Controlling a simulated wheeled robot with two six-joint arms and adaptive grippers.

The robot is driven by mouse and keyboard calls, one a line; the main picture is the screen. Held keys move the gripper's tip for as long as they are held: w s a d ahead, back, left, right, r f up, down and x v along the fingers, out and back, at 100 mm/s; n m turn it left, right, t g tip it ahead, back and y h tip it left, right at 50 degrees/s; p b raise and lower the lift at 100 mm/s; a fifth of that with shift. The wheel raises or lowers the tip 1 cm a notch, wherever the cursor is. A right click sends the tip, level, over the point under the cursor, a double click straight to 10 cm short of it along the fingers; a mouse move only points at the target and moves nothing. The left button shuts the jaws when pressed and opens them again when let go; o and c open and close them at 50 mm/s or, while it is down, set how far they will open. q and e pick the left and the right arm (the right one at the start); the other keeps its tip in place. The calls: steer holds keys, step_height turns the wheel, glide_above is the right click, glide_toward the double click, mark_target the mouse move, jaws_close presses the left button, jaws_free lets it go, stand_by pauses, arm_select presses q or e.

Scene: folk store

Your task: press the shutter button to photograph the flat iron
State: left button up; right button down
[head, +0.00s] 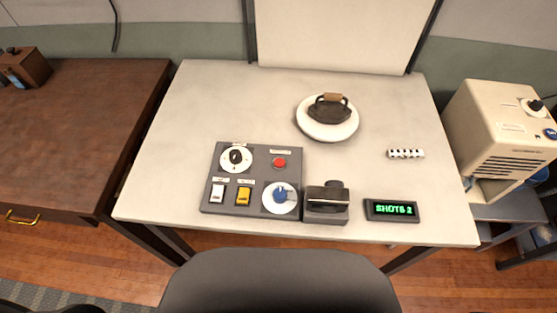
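The flat iron (330,108), dark with a brown wooden handle, sits on a round white stand (342,132) at the table's back middle. A dark grey control panel (262,181) lies front left. It bears a red button (279,162), a black knob on a white dial (236,158), a white switch (217,192), a yellow switch (243,195) and a blue knob (280,194). Its labels are too small to read. A dark camera-like device (327,205) stands right beside the panel. A small display (391,210) reads "SHOTS 2" in green.
A white backdrop (340,35) stands behind the table. A brown wooden desk (90,115) is at left and a beige machine (500,130) at right. The table's left back is clear.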

arm_select(q)
jaws_close()
stand_by(0.3)
stand_by(1.2)
